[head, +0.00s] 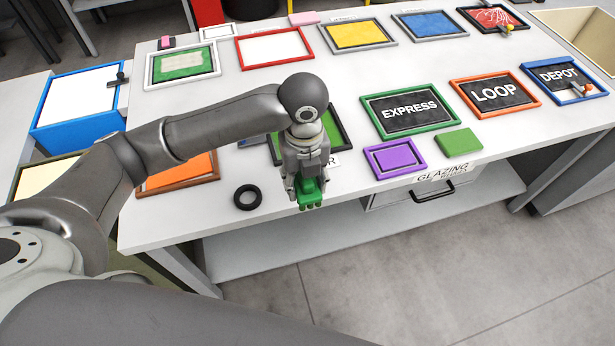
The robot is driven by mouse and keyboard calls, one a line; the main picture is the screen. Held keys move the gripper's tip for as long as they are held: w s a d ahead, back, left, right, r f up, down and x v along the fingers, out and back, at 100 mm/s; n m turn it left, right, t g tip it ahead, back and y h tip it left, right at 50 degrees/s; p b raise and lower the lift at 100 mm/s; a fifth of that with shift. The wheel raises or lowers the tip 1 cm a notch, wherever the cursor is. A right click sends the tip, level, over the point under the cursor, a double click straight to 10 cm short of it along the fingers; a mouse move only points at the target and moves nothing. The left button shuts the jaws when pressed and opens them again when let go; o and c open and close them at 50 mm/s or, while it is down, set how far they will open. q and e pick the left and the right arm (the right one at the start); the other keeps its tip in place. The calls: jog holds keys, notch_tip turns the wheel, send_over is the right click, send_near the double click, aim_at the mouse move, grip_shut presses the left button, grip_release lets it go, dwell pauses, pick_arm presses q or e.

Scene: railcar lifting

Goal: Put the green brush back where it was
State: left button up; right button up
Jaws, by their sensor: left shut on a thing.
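My left gripper (307,185) is shut on the green brush (312,197), a small green piece whose lower end shows below the fingers. I cannot tell whether the brush touches the table. My right gripper is not in view.
A black ring (248,197) lies left of the gripper, and an orange panel (180,178) lies farther left. To the right are a purple frame (394,158), a green block (458,142), and the EXPRESS (410,107), LOOP (494,95) and DEPOT (562,78) boards. A drawer (415,195) hangs below.

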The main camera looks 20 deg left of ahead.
pick_arm(q)
jog(key=w, duration=0.1)
jog(key=w+f, duration=0.1)
jog(key=w+a, duration=0.1)
jog(key=w, duration=0.1)
jog(key=shift+f, duration=0.3)
jog(key=w+f, duration=0.1)
jog(key=f, duration=0.1)
jog(key=w+f, duration=0.2)
jog(key=w+a+f+p, duration=0.1)
jog(key=shift+w+f, duration=0.2)
jog(key=shift+f, duration=0.2)
notch_tip(320, 180, down, 2)
jog(key=shift+f+p, duration=0.1)
jog(key=shift+p, duration=0.4)
jog(key=shift+f, duration=0.55)
jog(key=shift+f, duration=0.1)
jog(key=o, duration=0.5)
jog(key=shift+f, duration=0.1)
jog(key=o, duration=0.5)
